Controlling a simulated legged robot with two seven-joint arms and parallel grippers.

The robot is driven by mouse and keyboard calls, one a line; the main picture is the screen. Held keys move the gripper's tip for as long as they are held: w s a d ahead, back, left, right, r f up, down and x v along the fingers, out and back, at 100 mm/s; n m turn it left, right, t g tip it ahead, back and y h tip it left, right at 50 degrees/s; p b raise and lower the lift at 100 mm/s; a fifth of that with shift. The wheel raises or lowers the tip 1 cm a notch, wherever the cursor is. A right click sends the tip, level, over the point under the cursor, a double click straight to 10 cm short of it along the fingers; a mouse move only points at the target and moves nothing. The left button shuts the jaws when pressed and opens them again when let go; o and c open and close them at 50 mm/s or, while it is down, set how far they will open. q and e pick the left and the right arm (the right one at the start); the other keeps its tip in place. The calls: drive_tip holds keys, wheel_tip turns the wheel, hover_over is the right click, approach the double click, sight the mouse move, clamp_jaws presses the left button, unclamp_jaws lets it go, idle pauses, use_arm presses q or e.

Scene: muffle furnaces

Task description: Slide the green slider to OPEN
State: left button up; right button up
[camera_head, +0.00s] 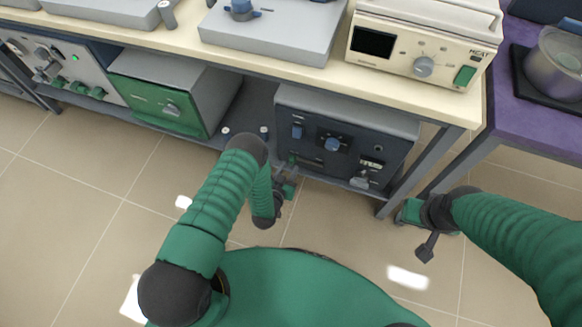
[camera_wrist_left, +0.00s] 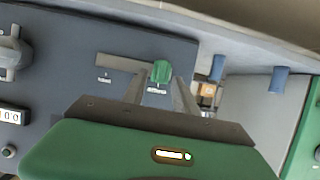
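The green slider (camera_wrist_left: 161,72) sits at the right end of a horizontal slot (camera_wrist_left: 118,63) on a dark furnace panel in the left wrist view. Small labels lie below the slot, too blurred to read. My left gripper (camera_wrist_left: 161,88) points at the panel, with one finger on each side of the slider; it looks open, and I cannot tell if either finger touches. In the head view the slider (camera_head: 292,159) is a small green spot on the dark furnace (camera_head: 345,128), with my left gripper (camera_head: 287,180) just in front. My right gripper (camera_head: 412,212) hangs near the table leg, its fingers unclear.
The dark furnace stands on a low shelf under the bench (camera_head: 300,72). A green-fronted furnace (camera_head: 160,106) is to its left. A cream instrument (camera_head: 425,42) stands on the bench top. A table leg (camera_head: 420,165) is between furnace and right arm. The floor is clear.

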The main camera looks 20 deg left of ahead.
sight(291, 163)
use_arm(q)
drive_tip(key=x, duration=0.2)
drive_tip(key=shift+w+a+f+b, duration=0.1)
drive_tip(key=shift+w+f+b, duration=0.2)
drive_tip(key=shift+f+b, duration=0.05)
drive_tip(key=shift+w+a, duration=0.1)
drive_tip(key=shift+w, duration=0.2)
drive_tip(key=shift+c, duration=0.2)
clamp_jaws()
drive_tip(key=shift+s, duration=0.1)
idle(0.6)
